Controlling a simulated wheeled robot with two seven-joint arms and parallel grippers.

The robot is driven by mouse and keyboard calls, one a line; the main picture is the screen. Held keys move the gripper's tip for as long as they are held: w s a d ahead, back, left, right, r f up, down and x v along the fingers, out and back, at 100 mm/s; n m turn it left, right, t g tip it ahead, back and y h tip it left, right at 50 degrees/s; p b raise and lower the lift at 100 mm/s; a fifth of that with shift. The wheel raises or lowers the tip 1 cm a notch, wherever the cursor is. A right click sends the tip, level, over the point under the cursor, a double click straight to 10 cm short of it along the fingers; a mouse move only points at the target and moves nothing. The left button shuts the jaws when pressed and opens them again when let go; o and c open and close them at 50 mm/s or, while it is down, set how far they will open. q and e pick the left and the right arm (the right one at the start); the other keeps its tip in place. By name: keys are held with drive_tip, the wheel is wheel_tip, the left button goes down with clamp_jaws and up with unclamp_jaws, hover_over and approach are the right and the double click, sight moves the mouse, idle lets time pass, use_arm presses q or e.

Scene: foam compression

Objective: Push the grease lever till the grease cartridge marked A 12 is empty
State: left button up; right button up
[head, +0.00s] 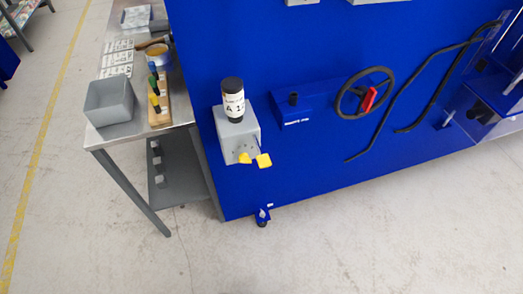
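The grease cartridge (233,99) stands upright on top of a grey box-shaped unit (238,136) fixed to the blue panel. It has a black cap and a white label on which "A 1" can be read; the last character is unclear. A yellow grease lever (263,160) sticks out from the lower front of the grey unit, with a second yellow part (244,158) just left of it. The fill level inside the cartridge cannot be seen. Neither of my grippers shows in the head view.
A metal table (100,135) at left holds a grey bin (110,101), a wooden rack (159,104) with small bottles and printed sheets. The blue panel (300,180) carries a black handwheel (364,93) with a red handle and black hoses. The floor in front is clear.

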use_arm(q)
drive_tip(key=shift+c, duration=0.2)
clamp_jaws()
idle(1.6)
